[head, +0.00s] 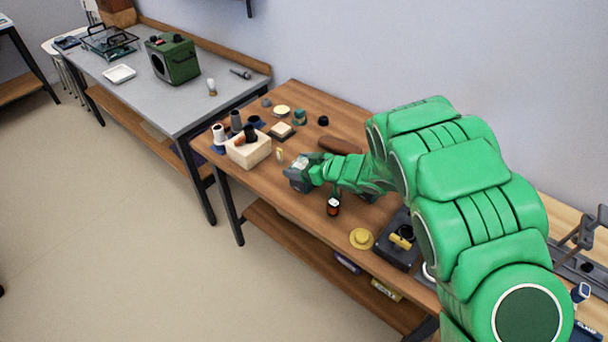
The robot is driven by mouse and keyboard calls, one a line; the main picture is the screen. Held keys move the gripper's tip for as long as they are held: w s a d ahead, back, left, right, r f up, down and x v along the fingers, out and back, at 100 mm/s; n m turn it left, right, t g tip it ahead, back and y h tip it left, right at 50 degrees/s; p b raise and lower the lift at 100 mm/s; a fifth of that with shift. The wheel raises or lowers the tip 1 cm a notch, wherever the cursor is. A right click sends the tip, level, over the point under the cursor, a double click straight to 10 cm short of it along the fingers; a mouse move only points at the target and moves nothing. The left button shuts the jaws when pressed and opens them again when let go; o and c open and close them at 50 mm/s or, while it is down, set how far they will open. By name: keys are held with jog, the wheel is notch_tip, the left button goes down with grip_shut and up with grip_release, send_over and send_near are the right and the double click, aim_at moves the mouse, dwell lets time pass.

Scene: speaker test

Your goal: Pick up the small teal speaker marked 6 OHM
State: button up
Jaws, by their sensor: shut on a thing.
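My gripper (297,179) is low over the front part of the wooden bench, its dark fingers pointing left. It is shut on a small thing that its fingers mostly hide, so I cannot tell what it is. A small round teal piece (300,117), possibly a speaker, stands near the back of the bench, behind and apart from my gripper. No 6 OHM marking is readable at this size.
A pale wooden block (249,152) holding dark and white cylinders stands left of my gripper. A dark bottle (333,206), a yellow disc (361,239) and a black device (397,249) lie toward the right. Several small round pieces sit behind.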

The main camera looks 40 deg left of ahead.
jog(key=c, duration=0.4)
jog(key=shift+r, duration=0.8)
jog(key=s+d+r, duration=0.8)
jog(key=d+r, duration=0.3)
jog(key=shift+s+r, duration=0.25)
jog(key=shift+s, duration=0.1)
